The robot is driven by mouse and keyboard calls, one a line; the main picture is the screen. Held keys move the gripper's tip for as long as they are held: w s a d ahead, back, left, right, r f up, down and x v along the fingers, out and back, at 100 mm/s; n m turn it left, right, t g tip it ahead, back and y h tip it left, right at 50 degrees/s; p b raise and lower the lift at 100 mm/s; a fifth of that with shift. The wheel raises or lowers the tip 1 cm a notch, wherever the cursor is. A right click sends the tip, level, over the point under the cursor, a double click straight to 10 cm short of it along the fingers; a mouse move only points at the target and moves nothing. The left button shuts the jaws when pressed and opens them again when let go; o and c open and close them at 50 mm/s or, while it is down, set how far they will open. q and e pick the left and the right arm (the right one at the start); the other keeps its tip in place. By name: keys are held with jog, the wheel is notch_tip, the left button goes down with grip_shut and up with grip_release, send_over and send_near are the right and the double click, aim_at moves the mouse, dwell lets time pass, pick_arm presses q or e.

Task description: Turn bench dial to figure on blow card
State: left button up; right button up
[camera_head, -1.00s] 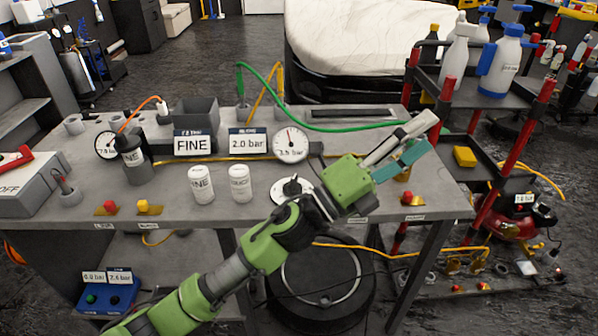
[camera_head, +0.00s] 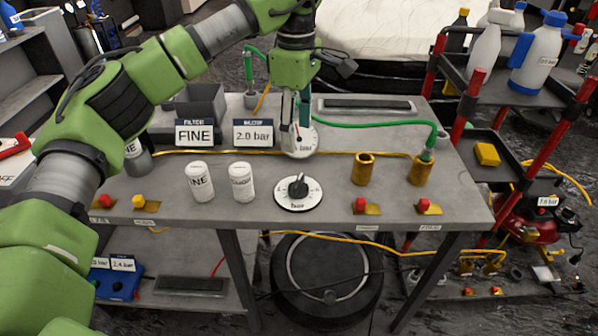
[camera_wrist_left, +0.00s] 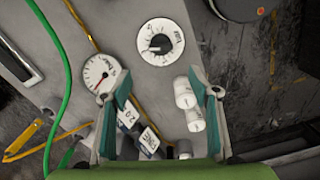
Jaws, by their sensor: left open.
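The bench dial (camera_head: 298,193) is a white disc with a black knob, flat near the front edge of the bench. It also shows in the left wrist view (camera_wrist_left: 161,42), ahead of the fingers. The blow card (camera_head: 253,134) reads 2.0 bar and stands behind the dial, left of a round gauge (camera_head: 302,143). My left gripper (camera_head: 295,112) points down above the bench, behind the dial and in front of the gauge's upper part. In the left wrist view its teal fingers (camera_wrist_left: 160,92) are wide apart with nothing between them. My right gripper is not in view.
A FINE card (camera_head: 195,133) stands left of the blow card. Two white canisters (camera_head: 200,182) (camera_head: 242,182) stand left of the dial. Two brass sockets (camera_head: 364,169) (camera_head: 422,171) stand to the right; a green hose (camera_head: 380,122) runs into the farther-right one.

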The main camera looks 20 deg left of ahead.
aim_at(297, 180)
pick_arm(q)
notch_tip(297, 180, down, 14)
jog(key=shift+r+p, duration=0.15)
jog(key=shift+p, duration=0.9)
jog(key=c, duration=1.1)
